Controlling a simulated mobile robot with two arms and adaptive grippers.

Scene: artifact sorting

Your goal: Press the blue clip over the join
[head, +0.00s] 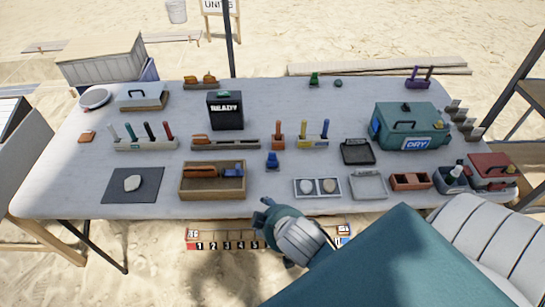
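A small blue piece (272,161) stands on the table just right of the wooden tray; it looks like the blue clip. The wooden tray (212,194) holds an orange part (199,170) and a blue part (232,173) lying end to end, and where they meet looks like the join. No clip can be made out over it. My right gripper (264,222) is at the table's front edge, below the blue piece and apart from it. Its fingers are too small and partly hidden to tell open from shut. My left gripper is not in view.
A dark mat with a pale stone (132,183) lies left of the tray. Racks of coloured tools (146,143), a black READY box (225,112) and a teal DRY case (408,124) stand behind.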

